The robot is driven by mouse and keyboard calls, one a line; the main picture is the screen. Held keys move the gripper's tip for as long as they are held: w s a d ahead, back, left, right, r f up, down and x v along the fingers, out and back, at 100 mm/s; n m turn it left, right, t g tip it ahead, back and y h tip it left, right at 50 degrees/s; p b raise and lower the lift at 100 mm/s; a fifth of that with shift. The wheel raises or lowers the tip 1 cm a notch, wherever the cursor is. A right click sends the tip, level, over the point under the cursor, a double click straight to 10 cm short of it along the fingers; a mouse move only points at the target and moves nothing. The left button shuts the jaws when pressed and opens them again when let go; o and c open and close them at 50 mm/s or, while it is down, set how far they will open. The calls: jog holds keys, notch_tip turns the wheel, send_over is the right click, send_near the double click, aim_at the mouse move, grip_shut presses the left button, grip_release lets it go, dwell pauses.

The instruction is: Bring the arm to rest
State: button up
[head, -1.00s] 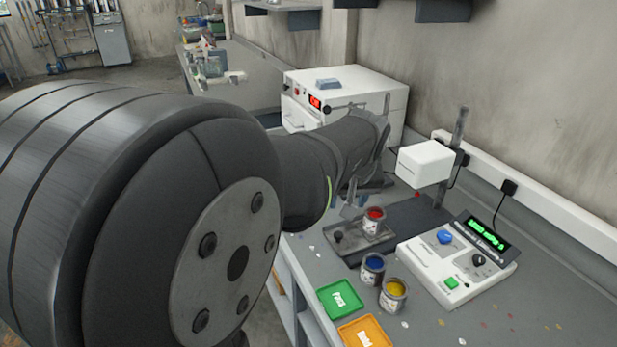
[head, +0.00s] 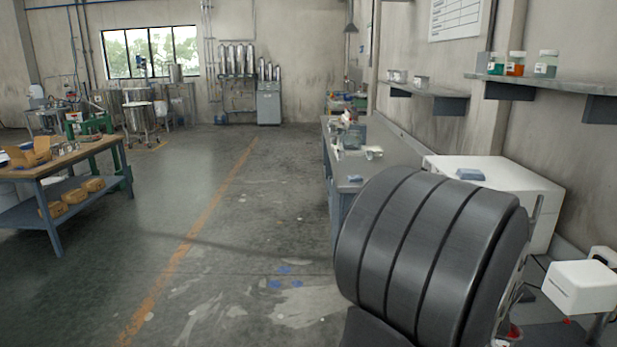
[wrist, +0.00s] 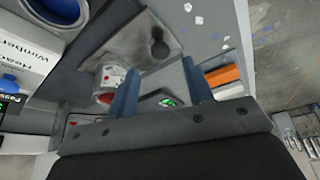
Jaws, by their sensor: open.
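My gripper (wrist: 160,88) shows in the wrist view as two blue fingers standing apart with nothing between them. It hangs above the grey workbench. A small tin with red paint (wrist: 106,88) is close beside the left finger, and I cannot tell whether they touch. A grey tray with a dark knob (wrist: 125,40) lies beyond the fingers. In the head view my thick dark arm fills the lower right and hides my fingertips. Part of the red tin shows beside it (head: 514,334).
A white oven-like box (head: 500,190) and a white instrument head (head: 582,287) stand close by the arm at right. Shelves with jars (head: 546,63) hang above. The floor (head: 240,230) at left is open, with a wooden workbench (head: 75,155) beyond.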

jog(key=shift+x, duration=2.6)
jog(key=shift+r, duration=0.15)
jog(key=v, duration=1.7)
jog(key=shift+s, duration=0.2)
jog(key=shift+x, duration=8.7)
jog(key=shift+w+d+r, duration=0.1)
jog(key=shift+w+d, duration=0.1)
